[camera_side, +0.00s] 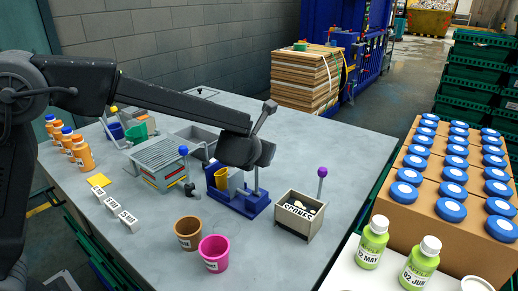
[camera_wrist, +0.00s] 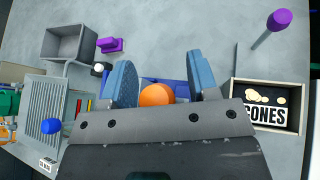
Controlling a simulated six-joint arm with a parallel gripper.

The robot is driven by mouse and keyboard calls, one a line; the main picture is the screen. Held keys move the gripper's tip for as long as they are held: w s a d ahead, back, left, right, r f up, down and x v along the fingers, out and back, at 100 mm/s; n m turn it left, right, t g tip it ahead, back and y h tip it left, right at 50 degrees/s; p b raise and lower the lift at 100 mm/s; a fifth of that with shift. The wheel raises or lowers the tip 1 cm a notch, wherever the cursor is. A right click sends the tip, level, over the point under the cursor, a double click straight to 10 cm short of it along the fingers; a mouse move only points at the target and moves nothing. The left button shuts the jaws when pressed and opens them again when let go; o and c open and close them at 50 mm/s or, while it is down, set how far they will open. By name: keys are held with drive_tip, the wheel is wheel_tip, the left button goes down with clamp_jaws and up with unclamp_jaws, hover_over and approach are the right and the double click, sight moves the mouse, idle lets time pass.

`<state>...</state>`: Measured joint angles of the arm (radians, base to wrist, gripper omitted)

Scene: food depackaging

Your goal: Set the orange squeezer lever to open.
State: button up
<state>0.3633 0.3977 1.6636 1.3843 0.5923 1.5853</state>
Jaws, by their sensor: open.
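The blue squeezer (camera_side: 243,201) stands in the middle of the table in the side view, with a yellow cup-like part in it. In the wrist view its blue body (camera_wrist: 150,80) is partly hidden behind my gripper. A round orange knob or ball (camera_wrist: 157,95) shows between the fingers, in front of the blue body. My gripper (camera_wrist: 160,76) is open, one blue-grey finger on each side of the orange ball. I see no clear contact. In the side view my wrist covers the top of the squeezer, so the lever's angle cannot be told.
A "SCONES" box (camera_side: 300,216) with a purple-knobbed lever (camera_side: 322,172) stands right of the squeezer. A grey slatted unit (camera_side: 161,158) with a blue knob stands left. Brown (camera_side: 188,233) and pink (camera_side: 214,252) cups stand in front. The right rear table is clear.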

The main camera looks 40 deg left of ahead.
drive_tip(key=v, duration=1.4)
drive_tip(key=shift+f, duration=0.1)
drive_tip(key=s+a+n+g, duration=0.4)
drive_tip(key=s+a+n, duration=0.5)
drive_tip(key=n, duration=0.5)
drive_tip(key=s+a+f+n+g+h, duration=0.1)
drive_tip(key=s+f+n+g+h, duration=0.1)
drive_tip(key=s+n, duration=1)
drive_tip(key=n+h, duration=0.1)
drive_tip(key=n, duration=0.7)
drive_tip(key=shift+s+f+h, duration=0.35)
drive_tip(key=shift+h, duration=0.05)
